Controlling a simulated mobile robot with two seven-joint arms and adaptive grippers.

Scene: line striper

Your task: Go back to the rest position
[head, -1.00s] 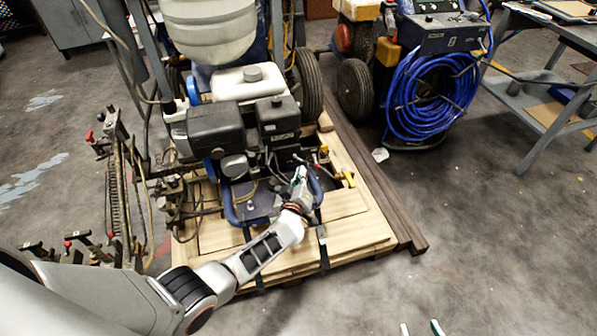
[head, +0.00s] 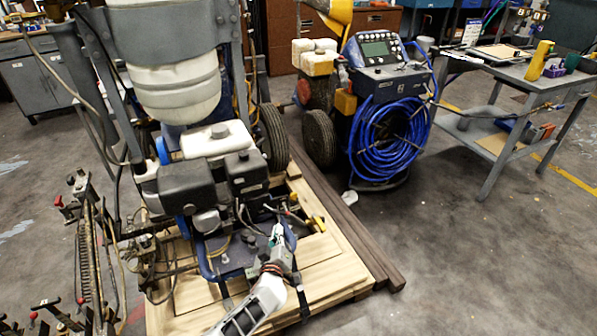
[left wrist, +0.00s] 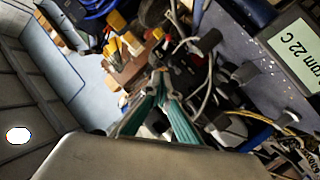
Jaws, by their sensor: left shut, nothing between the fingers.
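My left gripper (head: 278,235) is over the front of the line striper, by its blue frame. Its two green fingers meet at the tips in the left wrist view (left wrist: 160,75), with nothing between them. I cannot tell whether it touches the machine. The striper's black engine (head: 190,187) and white fuel tank (head: 215,140) stand just behind and left of the gripper. My right gripper is out of view.
The striper stands on a wooden pallet (head: 330,262) with dark beams (head: 350,225) along its right side. A machine with a coiled blue hose (head: 390,140) stands behind. A grey workbench (head: 497,75) is at the right. The floor at the front right is clear.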

